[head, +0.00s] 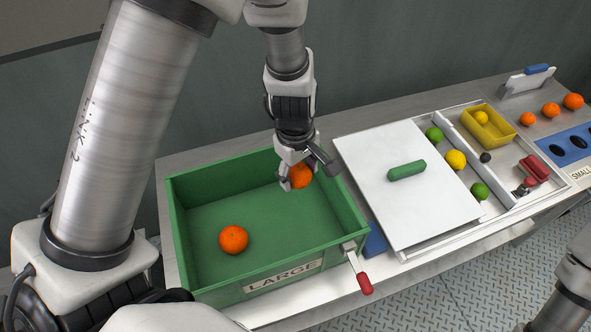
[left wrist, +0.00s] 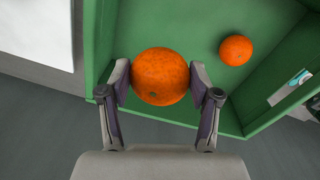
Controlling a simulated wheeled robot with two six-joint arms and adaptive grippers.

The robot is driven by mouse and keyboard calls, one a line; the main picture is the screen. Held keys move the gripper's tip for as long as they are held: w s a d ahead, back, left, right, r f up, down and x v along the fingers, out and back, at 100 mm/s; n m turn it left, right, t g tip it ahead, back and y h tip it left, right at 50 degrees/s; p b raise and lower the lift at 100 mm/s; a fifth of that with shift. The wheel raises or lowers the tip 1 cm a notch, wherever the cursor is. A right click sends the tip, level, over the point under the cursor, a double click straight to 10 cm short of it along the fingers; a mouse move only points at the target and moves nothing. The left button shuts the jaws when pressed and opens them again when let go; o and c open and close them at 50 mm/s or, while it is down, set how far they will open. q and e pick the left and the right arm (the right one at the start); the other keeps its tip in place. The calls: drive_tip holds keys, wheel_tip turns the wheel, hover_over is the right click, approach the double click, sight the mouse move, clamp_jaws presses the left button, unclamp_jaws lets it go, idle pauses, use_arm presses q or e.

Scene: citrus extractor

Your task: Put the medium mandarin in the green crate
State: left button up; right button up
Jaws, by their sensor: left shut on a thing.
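My left gripper (head: 301,179) is shut on an orange mandarin (head: 301,175). It holds the fruit over the right side of the green crate (head: 208,288), near the back right corner. In the left wrist view the held mandarin (left wrist: 160,76) sits between both fingers, above the crate floor or wall; the exact height is hard to tell. Another orange mandarin (head: 233,240) lies on the crate floor at the front left, and it also shows in the left wrist view (left wrist: 236,50). The crate's front bears a label reading LARGE. My right gripper is not in view.
A white board with a green handle (head: 407,170) lies right of the crate. Beyond it are a tray with limes, a lemon (head: 455,160) and a yellow bin (head: 501,134). Several oranges (head: 550,110) stand behind a blue holed plate (head: 568,148). A red-handled tool (head: 364,283) is at the crate's front right.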

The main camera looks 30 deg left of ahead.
use_arm(q)
drive_tip(key=f, duration=0.1)
drive_tip(key=f+b, duration=0.1)
drive_tip(key=shift+w+a+f, duration=0.1)
drive_tip(key=shift+w+f, duration=0.1)
drive_tip(key=shift+f, duration=0.1)
drive_tip(key=f+b, duration=0.3)
drive_tip(key=f, duration=0.1)
drive_tip(key=s+f+b, duration=0.1)
drive_tip(key=f+b, duration=0.6)
drive_tip(key=shift+s+a+f+b, duration=0.25)
drive_tip(key=shift+f+b, duration=0.05)
drive_tip(key=shift+f, duration=0.25)
drive_tip(key=shift+w, duration=0.2)
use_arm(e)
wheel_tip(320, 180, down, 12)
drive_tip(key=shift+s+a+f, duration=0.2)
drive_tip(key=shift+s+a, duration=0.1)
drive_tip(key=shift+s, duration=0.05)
use_arm(q)
drive_tip(key=shift+s, duration=0.15)
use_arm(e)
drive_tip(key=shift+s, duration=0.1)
use_arm(q)
drive_tip(key=shift+f, duration=0.15)
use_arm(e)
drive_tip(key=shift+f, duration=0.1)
